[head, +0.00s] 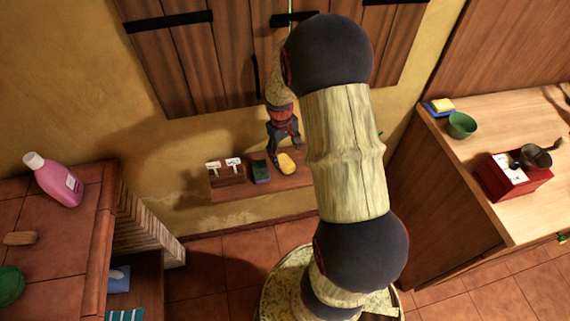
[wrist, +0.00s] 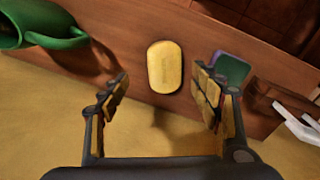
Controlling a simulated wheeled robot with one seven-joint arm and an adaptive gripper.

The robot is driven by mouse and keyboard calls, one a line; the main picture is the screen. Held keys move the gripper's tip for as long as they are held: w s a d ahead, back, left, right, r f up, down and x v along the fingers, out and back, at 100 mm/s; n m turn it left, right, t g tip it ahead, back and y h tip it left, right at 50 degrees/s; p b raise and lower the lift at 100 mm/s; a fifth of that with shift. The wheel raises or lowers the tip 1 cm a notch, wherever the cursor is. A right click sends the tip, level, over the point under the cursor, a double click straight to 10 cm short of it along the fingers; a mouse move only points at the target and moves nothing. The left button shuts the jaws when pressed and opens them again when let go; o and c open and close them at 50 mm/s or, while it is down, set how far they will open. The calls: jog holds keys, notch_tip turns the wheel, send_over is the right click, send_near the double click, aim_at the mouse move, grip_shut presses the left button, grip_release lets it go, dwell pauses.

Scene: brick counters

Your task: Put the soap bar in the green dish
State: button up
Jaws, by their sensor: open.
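The yellow soap bar (wrist: 164,68) lies flat on the wooden shelf, between and just beyond my gripper's fingertips in the wrist view. It also shows in the head view (head: 287,164). My gripper (wrist: 160,82) is open and empty, with one finger to each side of the bar. In the head view my gripper (head: 283,140) hangs just above the shelf. A green bowl-like dish (head: 462,125) stands on the right wooden counter. Another round green thing (head: 9,285) is cut off on the left tiled counter; I cannot tell whether it is a dish.
The shelf (head: 234,193) also holds a green and purple sponge (wrist: 231,69), a box with white cards (head: 226,176) and a green mug (wrist: 30,27). A pink bottle (head: 54,180) stands on the left counter. A red box (head: 510,178) and blue tray (head: 433,110) are right.

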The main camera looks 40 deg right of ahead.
aim_at(285, 162)
notch_tip(285, 162, down, 5)
jog(key=b, duration=0.2)
jog(key=shift+w+a+f+b, duration=0.1)
jog(key=shift+f+b, duration=0.05)
jog(key=shift+b, duration=0.15)
jog(key=c, duration=0.4)
jog(key=c, duration=1)
jog(key=shift+r, duration=0.2)
